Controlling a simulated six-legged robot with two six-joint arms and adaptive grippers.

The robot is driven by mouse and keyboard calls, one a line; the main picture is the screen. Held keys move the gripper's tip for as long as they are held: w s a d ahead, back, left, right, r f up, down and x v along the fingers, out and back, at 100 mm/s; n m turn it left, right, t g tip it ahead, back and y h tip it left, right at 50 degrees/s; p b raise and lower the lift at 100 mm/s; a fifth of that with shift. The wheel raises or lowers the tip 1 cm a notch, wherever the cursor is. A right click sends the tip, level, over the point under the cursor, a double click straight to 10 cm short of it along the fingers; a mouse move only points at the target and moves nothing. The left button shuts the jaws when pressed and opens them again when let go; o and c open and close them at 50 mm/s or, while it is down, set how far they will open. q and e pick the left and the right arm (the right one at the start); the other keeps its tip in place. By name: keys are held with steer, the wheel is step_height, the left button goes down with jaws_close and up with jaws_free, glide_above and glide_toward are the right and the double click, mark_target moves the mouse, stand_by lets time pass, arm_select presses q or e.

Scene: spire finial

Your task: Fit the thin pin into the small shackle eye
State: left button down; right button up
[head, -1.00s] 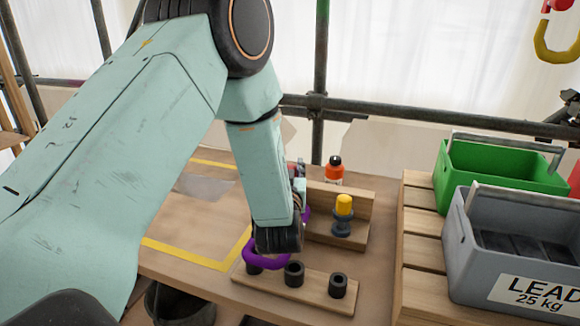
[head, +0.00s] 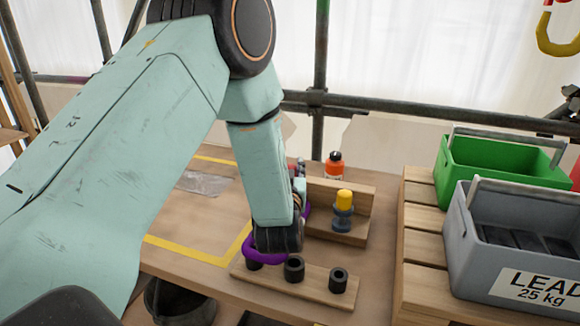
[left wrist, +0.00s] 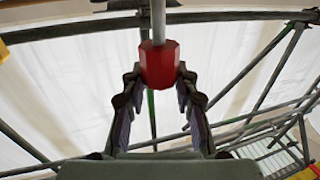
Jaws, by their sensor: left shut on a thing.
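My left gripper (left wrist: 160,85) is shut on a red hexagonal pin head (left wrist: 159,64) in the left wrist view. A thin grey shank (left wrist: 158,20) runs from that head away from the jaws. In the head view my left gripper (head: 298,185) is mostly hidden behind its own forearm and wrist. A purple shackle (head: 265,256) shows around the lower end of that wrist, beside a post rack; its eyes are hidden. A yellow shackle (head: 546,38) hangs at the upper right, under a red part. Which shackle is the small one I cannot tell. My right gripper is not in view.
A wooden rack with black sockets (head: 338,281) sits at the table's front edge. Behind it a wooden holder bears a yellow-topped blue-grey piece (head: 343,212), near an orange bottle (head: 334,165). Green (head: 502,152) and grey (head: 462,245) crates stand right. Scaffold tubes cross behind.

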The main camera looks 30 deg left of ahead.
arm_select(q)
steer(key=shift+r+p, duration=0.75)
steer(key=shift+r, duration=0.25)
steer(key=shift+p, duration=0.3)
stand_by(1.0)
steer(key=shift+f+b, duration=0.9)
steer(key=shift+f, duration=0.25)
stand_by(0.3)
steer(key=c, duration=1)
jaws_free()
steer(key=shift+o, duration=0.2)
steer(key=shift+s+f, duration=0.1)
steer(key=v, duration=1.2)
steer(key=shift+d, duration=0.1)
